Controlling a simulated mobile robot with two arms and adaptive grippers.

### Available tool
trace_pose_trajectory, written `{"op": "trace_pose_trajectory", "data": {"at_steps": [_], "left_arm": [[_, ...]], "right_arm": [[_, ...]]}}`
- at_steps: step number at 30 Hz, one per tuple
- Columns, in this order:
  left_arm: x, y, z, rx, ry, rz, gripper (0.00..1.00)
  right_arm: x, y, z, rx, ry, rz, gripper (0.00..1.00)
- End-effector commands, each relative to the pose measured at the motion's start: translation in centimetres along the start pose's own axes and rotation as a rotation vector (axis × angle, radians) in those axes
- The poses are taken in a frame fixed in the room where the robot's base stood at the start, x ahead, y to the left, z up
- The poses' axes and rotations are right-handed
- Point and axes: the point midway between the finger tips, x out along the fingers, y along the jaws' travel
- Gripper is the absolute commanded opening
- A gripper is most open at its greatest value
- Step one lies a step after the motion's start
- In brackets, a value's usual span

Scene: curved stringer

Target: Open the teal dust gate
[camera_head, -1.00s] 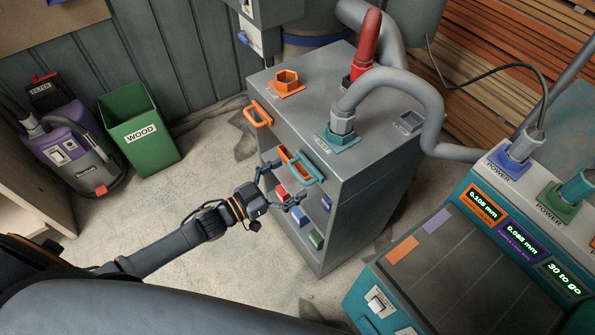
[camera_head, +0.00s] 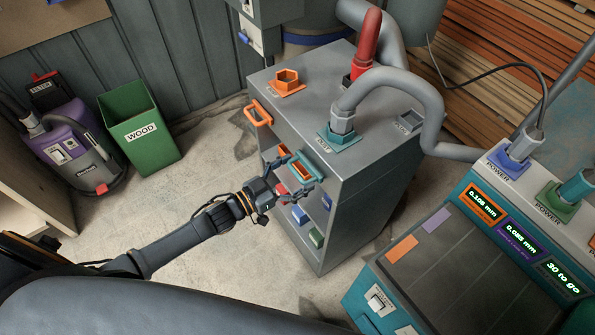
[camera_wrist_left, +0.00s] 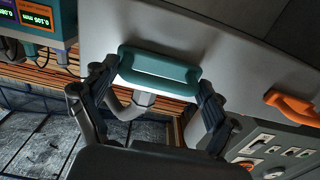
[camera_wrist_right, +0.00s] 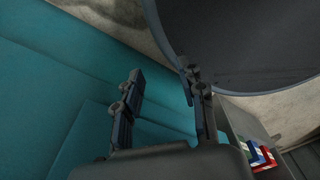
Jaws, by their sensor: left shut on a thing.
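The teal dust gate's handle (camera_head: 304,166) is on the front of the grey cabinet (camera_head: 345,190), near its top. In the left wrist view the teal handle (camera_wrist_left: 160,74) lies between my left fingers, one at each end. My left gripper (camera_head: 302,172) is shut on the handle across its length; the fingertips partly cover its ends. My right gripper (camera_wrist_right: 160,95) shows only in its wrist view, with its fingers apart and nothing between them.
An orange handle (camera_head: 257,113) is at the cabinet's left, beside the teal one. An orange port (camera_head: 287,82), a grey hose (camera_head: 400,85) and a red plug (camera_head: 367,40) are on top. The teal machine (camera_head: 440,270) stands at right.

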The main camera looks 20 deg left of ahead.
Motion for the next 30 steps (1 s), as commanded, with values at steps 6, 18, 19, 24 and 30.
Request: {"op": "trace_pose_trajectory", "data": {"at_steps": [6, 18, 19, 24, 30], "left_arm": [[-4.5, 0.2, -0.1, -0.003, -0.005, 0.004, 0.30], [-6.4, 0.2, 0.0, -0.003, 0.000, 0.005, 0.30], [-6.4, 0.3, 0.0, -0.003, 0.000, 0.005, 0.30], [-6.4, 0.2, 0.0, -0.003, 0.000, 0.004, 0.95], [-6.4, 0.1, 0.0, -0.001, 0.000, 0.003, 0.95]], "right_arm": [[-1.5, 0.1, -0.2, 0.000, 0.000, 0.001, 0.40], [-1.7, 0.1, -0.2, 0.000, 0.000, 0.001, 0.40], [-1.7, 0.1, -0.2, 0.000, 0.000, 0.001, 0.40], [-1.7, 0.1, -0.2, 0.000, -0.001, 0.001, 0.40], [-1.7, 0.2, -0.1, -0.001, -0.002, 0.002, 0.40]]}}
